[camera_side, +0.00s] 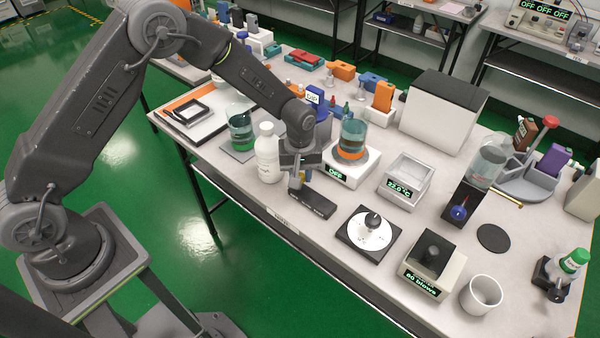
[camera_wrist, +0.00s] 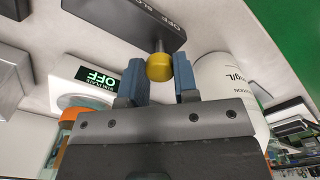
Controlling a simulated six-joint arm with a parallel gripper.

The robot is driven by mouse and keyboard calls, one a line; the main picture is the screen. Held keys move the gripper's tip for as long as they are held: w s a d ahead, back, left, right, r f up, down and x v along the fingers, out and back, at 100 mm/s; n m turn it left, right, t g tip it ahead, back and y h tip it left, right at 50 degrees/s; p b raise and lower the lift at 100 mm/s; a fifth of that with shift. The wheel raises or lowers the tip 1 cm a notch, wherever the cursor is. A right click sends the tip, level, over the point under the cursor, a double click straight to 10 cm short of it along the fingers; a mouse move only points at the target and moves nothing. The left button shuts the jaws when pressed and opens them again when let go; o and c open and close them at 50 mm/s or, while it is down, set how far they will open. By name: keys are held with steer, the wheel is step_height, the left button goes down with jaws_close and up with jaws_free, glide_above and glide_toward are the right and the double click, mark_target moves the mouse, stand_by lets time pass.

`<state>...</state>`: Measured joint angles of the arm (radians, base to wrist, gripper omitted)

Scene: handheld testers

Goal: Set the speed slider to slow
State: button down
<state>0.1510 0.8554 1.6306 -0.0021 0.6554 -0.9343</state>
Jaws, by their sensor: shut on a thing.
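The speed slider is a long black box (camera_side: 313,202) on the bench, below my gripper in the side view. In the wrist view the box (camera_wrist: 115,22) shows at the top, with white lettering that seems to start with OFF, partly cut off. A round yellow knob (camera_wrist: 159,67) on a short metal post stands out from the box, near the end with the OFF lettering. My gripper (camera_wrist: 160,82) has its two blue-grey fingers on either side of the knob, shut on it. In the side view my gripper (camera_side: 297,180) is at the box's left end, and the knob is barely visible.
A white bottle (camera_side: 267,155) stands close to the left of my gripper; it also shows in the wrist view (camera_wrist: 225,85). A stirrer reading OFF (camera_side: 340,171) carries a beaker just to the right. A dial plate (camera_side: 368,240) lies to the front right.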

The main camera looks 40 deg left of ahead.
steer(key=shift+d, duration=0.1)
steer(key=d, duration=0.4)
steer(key=c, duration=0.9)
jaws_free()
steer(key=shift+a, duration=0.1)
steer(key=shift+o, duration=0.2)
step_height(320, 180, up, 14)
